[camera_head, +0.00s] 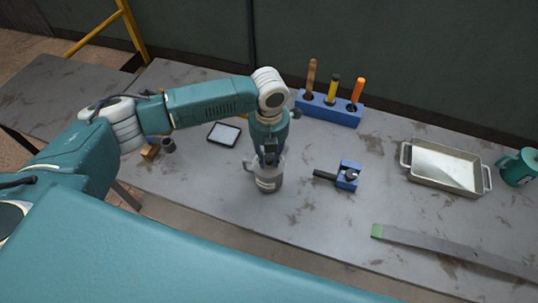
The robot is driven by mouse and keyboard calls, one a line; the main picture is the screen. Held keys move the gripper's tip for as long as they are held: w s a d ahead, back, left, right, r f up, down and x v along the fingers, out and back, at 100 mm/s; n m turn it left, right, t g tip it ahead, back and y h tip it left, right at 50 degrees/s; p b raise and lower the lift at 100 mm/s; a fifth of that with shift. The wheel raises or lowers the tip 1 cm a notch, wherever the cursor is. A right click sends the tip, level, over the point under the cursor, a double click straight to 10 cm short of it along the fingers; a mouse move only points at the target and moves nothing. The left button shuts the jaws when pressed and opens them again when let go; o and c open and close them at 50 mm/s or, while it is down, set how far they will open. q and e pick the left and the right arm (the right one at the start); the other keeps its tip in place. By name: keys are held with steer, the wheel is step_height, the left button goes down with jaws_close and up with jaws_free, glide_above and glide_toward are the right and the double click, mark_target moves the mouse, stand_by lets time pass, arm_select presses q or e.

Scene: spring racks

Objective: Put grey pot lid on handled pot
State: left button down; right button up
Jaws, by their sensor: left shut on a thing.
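The grey handled pot (269,183) stands upright on the metal table, with its handle on the left side. My left gripper (269,159) points down right over the pot's top and is shut. The grey lid is mostly hidden by the gripper and hard to tell apart from the pot; it appears to be between the fingers at the pot's mouth. I cannot tell whether the lid touches the rim. My right gripper is not in view.
A blue rack (328,111) with several upright tools stands behind. A blue clamp-like tool (347,176) lies right of the pot. Farther right are a metal tray (413,174), a teal mug (518,169) and a long flat bar (430,245). A tablet (224,134) lies left.

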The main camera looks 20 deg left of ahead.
mark_target(269, 156)
arm_select(q)
steer(key=c, duration=0.6)
jaws_free()
steer(key=shift+o, duration=0.2)
steer(key=shift+r, duration=0.1)
step_height(269, 156, up, 6)
steer(key=p, duration=0.5)
steer(key=shift+r, duration=0.95)
